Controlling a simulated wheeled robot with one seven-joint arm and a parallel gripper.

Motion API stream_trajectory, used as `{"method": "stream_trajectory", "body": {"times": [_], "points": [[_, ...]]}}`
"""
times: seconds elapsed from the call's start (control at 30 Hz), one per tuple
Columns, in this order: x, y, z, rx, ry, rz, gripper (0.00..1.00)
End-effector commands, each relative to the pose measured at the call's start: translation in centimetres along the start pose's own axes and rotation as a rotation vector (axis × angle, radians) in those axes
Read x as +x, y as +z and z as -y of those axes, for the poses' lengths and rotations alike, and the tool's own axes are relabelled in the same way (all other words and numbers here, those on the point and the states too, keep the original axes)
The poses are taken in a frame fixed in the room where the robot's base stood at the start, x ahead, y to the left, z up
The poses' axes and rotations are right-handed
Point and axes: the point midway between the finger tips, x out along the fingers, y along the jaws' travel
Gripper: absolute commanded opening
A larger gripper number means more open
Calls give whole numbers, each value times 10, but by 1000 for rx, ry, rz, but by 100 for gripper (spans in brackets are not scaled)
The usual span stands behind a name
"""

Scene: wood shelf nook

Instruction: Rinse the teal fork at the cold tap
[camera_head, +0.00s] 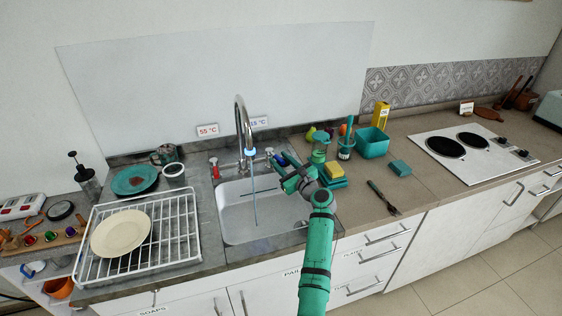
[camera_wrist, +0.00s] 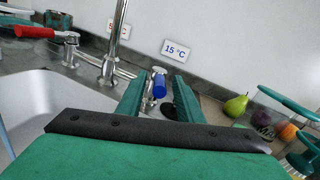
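The fork (camera_head: 383,197) lies on the counter right of the sink, its handle dark and greenish. The tap spout (camera_head: 241,115) arches over the sink (camera_head: 232,222), and a thin blue stream (camera_head: 255,205) runs down from it. The blue cold handle (camera_wrist: 159,84) stands under the 15 °C sign (camera_wrist: 175,50). My gripper (camera_head: 282,168) is at the sink's back right, at the cold handle. In the wrist view its fingers (camera_wrist: 158,90) are apart, with the blue handle showing between them; I cannot tell whether they touch it. The gripper holds nothing.
The red hot handle (camera_wrist: 36,32) is on the left. A yellow and green sponge (camera_head: 335,172), a teal box (camera_head: 371,143) and a pear (camera_wrist: 236,105) are right of the sink. A white dish rack (camera_head: 187,215) with a plate stands left. The front counter around the fork is clear.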

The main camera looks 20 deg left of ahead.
Motion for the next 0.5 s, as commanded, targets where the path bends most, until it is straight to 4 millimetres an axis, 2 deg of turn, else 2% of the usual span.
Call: {"method": "stream_trajectory", "body": {"times": [0.17,0.27,0.5], "points": [[-2,0,0,-1,-1,1,33],[-10,0,0,-1,-1,1,33],[-51,-1,0,-1,-2,0,33]]}}
